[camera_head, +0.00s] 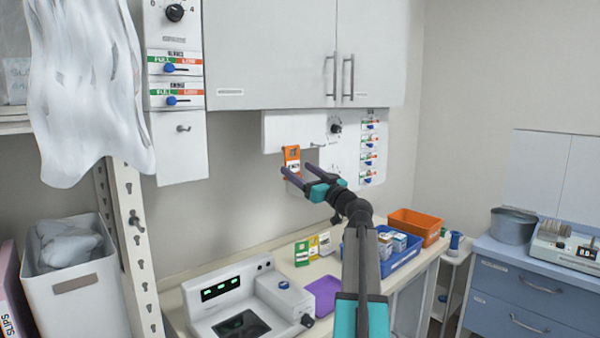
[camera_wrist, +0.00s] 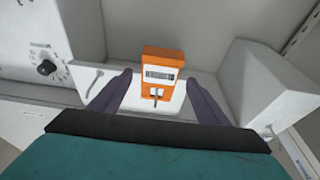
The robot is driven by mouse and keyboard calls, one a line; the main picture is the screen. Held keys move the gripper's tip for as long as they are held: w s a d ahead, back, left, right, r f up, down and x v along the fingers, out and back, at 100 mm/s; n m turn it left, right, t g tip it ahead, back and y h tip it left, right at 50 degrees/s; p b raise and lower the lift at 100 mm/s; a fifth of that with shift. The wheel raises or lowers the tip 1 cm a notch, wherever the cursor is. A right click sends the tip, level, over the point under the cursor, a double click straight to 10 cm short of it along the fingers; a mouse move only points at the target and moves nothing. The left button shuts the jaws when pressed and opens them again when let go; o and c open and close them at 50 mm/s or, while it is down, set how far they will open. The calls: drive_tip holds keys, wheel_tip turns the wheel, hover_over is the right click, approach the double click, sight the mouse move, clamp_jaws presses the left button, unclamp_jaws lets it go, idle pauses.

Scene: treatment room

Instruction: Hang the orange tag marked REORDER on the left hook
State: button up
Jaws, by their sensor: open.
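The orange tag (camera_head: 292,153) hangs at the left hook of the white board (camera_head: 273,130) under the wall cabinet. In the wrist view the tag (camera_wrist: 162,63) faces me, with a barcode-like strip and a hook end (camera_wrist: 157,93) showing through its lower part. Its lettering is too small to read. The right hook (camera_head: 318,146) is bare; it also shows at the left in the wrist view (camera_wrist: 90,83). My gripper (camera_head: 296,169) is open in front of the tag. Its fingers stand apart on either side of the tag, with gaps visible in the wrist view.
A control panel (camera_head: 348,155) with a knob and sliders is right of the board. Another panel with a single hook (camera_head: 183,128) is at left. Below are a counter device (camera_head: 240,305), small boxes, a purple tray (camera_head: 322,292), a blue bin (camera_head: 400,262) and an orange bin (camera_head: 415,225).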

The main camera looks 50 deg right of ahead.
drive_tip(key=b+v, duration=0.4)
drive_tip(key=v, duration=0.9)
drive_tip(key=shift+s, duration=0.2)
drive_tip(key=shift+a+f, duration=0.1)
